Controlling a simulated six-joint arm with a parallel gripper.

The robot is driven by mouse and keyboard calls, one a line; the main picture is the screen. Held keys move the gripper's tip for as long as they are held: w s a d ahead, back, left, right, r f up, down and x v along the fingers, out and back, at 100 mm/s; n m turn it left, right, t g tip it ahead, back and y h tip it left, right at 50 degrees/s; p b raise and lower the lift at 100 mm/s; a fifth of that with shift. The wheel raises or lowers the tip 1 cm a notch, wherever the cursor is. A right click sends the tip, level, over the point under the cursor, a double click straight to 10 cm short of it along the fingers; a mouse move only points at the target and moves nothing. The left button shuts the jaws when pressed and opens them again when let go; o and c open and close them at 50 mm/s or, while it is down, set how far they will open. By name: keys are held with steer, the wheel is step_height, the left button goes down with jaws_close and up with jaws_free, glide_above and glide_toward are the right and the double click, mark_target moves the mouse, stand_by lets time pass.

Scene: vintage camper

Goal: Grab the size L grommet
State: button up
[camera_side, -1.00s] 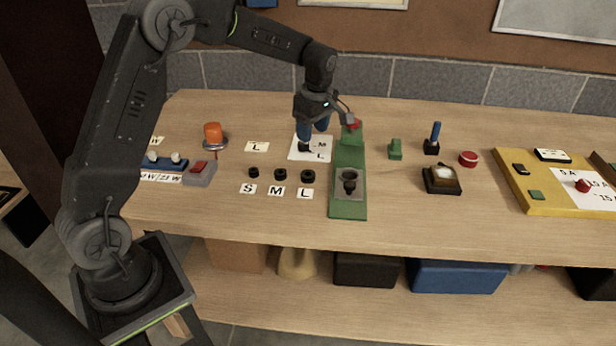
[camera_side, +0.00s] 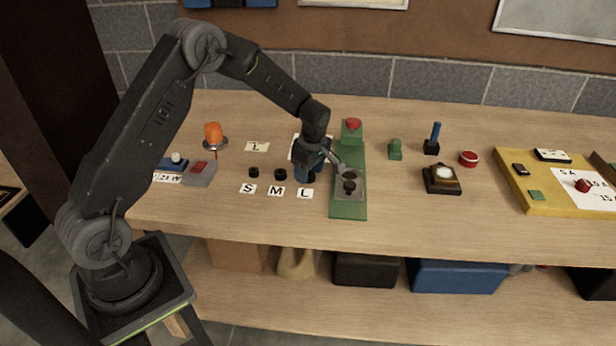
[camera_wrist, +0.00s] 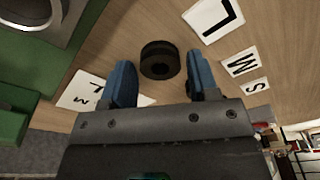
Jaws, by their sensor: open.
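The size L grommet (camera_wrist: 160,60) is a thick black ring lying flat on the wooden table. In the wrist view it sits between and just beyond the tips of my open gripper (camera_wrist: 160,78), whose blue fingers stand on either side of it. In the side view my gripper (camera_side: 311,174) is low over the table behind the L card (camera_side: 305,193) and mostly hides this grommet. The L card also shows in the wrist view (camera_wrist: 214,18). The S grommet (camera_side: 253,172) and M grommet (camera_side: 280,174) stand to the left behind their cards.
A green fixture (camera_side: 348,208) with a grey cup-like part and a red button (camera_side: 352,124) stands close to the right of my gripper. A grey box with a red switch (camera_side: 199,172) and an orange lamp (camera_side: 213,134) are farther left. The table's front edge is clear.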

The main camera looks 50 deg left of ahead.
steer(key=shift+f, duration=0.35)
steer(key=shift+c, duration=0.2)
steer(key=c, duration=0.6)
steer(key=shift+c, duration=0.2)
